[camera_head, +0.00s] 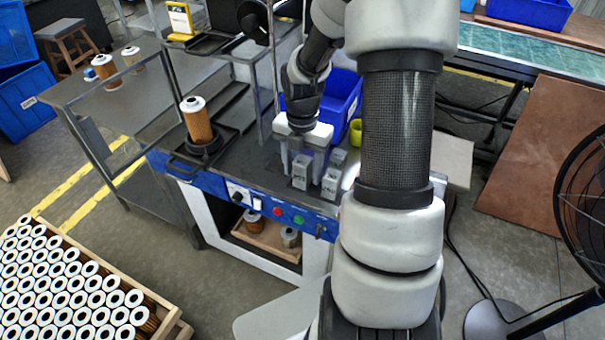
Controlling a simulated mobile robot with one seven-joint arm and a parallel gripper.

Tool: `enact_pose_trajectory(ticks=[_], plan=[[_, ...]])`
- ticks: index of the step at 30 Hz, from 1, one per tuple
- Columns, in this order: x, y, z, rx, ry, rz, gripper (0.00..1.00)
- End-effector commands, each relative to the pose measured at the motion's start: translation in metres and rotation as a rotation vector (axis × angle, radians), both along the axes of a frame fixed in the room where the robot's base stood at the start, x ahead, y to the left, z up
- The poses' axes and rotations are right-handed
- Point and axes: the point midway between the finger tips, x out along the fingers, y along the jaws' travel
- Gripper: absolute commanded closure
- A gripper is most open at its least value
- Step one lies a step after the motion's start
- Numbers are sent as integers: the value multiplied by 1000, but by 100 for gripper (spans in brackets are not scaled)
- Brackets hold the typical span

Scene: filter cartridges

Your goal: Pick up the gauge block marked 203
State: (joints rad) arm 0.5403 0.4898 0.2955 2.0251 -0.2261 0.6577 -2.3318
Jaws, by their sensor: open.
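Several small grey gauge blocks stand upright close together near the front edge of the dark workbench (262,150). I see a left block (301,173), a front right block (330,186) and a back right block (338,158). Their faces carry dark marks too small to read, so I cannot tell which is 203. My gripper (301,160) points down at the blocks with its fingers apart. Its fingers are low, just behind or around the left block; I cannot tell which. My arm hides part of the area to the right.
A blue bin (342,100) and a yellow ring (355,132) are behind the blocks. A filter cartridge (197,120) stands on the bench to the left. A crate of filters (160,326) is at lower left, and a black fan (585,210) stands at right.

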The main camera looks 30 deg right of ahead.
Motion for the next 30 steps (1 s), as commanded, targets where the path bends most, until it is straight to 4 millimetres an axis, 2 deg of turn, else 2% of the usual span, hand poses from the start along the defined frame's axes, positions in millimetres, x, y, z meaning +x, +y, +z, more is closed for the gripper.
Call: enact_pose_trajectory(ticks=[1,3,10,18,20,26,30], plan=[[-1,0,-11,1,3,0,47],[0,1,-17,1,2,0,47],[0,0,-18,0,-1,-1,47],[0,0,-18,0,-1,-1,92],[0,0,-18,0,-1,-1,100],[1,0,-17,-1,-2,-1,100],[1,-1,-6,-1,-3,-1,100]])
